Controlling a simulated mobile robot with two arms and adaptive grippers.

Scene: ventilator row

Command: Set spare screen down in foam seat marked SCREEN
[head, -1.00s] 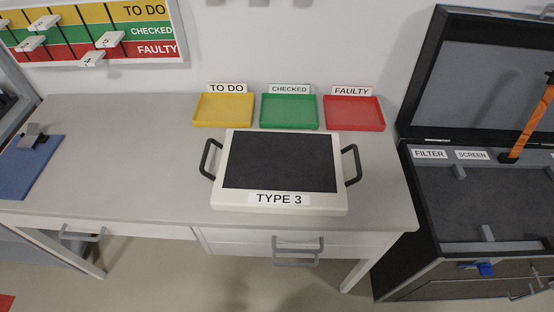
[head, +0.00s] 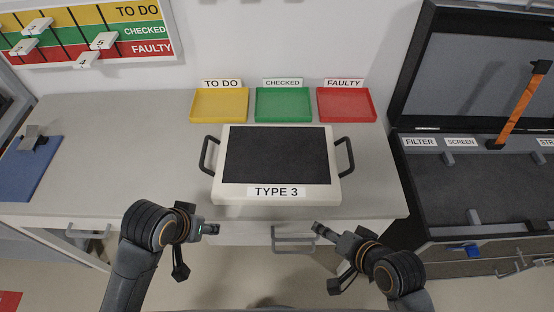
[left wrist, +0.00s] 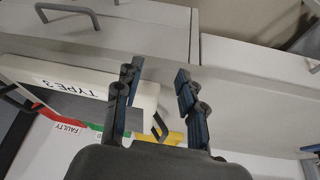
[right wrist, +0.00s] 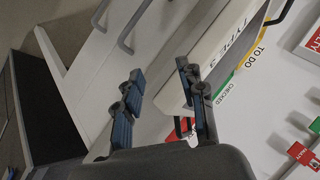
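The spare screen (head: 278,155), a cream panel with a dark face, a TYPE 3 label and a black handle on each side, lies face up on the grey table. The black case (head: 470,190) at the right stands open, with a SCREEN label (head: 461,142) on its back edge; the dark foam below the label looks empty. My left gripper (head: 196,250) is open and empty in front of the table edge, left of the screen's front. My right gripper (head: 326,258) is open and empty in front of the table, near the screen's right front corner. Neither touches the screen.
Yellow (head: 219,105), green (head: 284,105) and red (head: 346,105) trays stand behind the screen. A blue mat (head: 28,170) lies at the table's left. An orange strap (head: 520,105) runs up to the case lid (head: 468,75). Drawer handles (head: 293,240) stick out below the table edge.

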